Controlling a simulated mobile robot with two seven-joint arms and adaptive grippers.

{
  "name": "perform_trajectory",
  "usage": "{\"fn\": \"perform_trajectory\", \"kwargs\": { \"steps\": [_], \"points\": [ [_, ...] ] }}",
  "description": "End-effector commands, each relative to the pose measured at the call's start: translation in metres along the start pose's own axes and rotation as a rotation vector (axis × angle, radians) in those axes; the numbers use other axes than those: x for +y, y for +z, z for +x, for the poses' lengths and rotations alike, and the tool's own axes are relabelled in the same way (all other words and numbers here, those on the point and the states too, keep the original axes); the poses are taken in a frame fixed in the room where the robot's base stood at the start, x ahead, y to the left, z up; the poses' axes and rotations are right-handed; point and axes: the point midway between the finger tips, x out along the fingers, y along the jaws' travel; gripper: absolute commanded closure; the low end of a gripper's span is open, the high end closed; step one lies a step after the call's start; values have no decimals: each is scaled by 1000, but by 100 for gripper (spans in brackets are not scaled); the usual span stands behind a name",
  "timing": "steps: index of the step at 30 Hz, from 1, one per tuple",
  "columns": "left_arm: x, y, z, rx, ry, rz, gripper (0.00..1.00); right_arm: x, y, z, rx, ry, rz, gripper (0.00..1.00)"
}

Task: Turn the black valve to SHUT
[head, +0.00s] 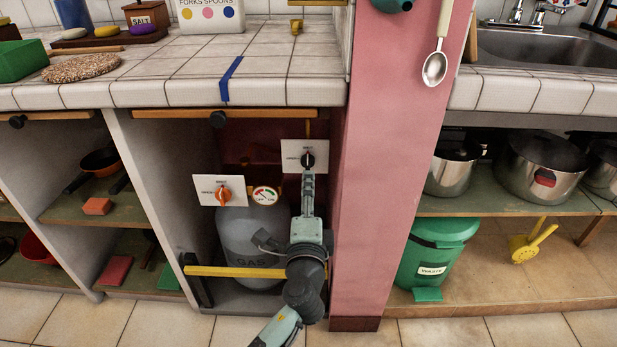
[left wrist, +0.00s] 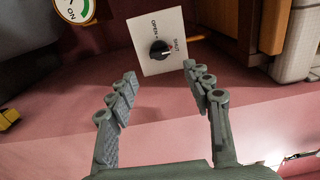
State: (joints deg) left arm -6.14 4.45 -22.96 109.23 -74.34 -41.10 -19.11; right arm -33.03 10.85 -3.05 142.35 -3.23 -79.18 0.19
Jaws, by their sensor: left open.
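The black valve (head: 308,159) is a small knob on a white plate (head: 291,150) at the back of the open cupboard, left of the pink pillar. In the left wrist view the black valve (left wrist: 160,50) sits on its plate with OPEN and SHUT lettered on it; I cannot tell surely which word it points to. My left gripper (head: 308,174) is just below the valve in the head view. In the left wrist view the left gripper (left wrist: 160,73) is open and empty, its fingertips apart, with the valve ahead between them. My right gripper is not in view.
An orange valve (head: 223,195) on another white plate and a round gauge (head: 264,195) are to the left, above a grey gas cylinder (head: 240,235). A yellow bar (head: 235,271) crosses the cupboard low down. The pink pillar (head: 385,140) stands close on the right; the counter (head: 180,90) overhangs.

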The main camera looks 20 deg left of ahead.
Motion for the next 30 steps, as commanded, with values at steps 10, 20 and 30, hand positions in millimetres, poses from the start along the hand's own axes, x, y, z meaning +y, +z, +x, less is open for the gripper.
{"fn": "perform_trajectory", "kwargs": {
  "steps": [10,20,30],
  "points": [
    [0,0,-34,0,-1,0,50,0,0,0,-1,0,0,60],
    [0,0,-34,-1,-1,0,50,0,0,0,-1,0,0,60],
    [56,55,-43,-123,228,-199,50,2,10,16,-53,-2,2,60]
  ]
}}
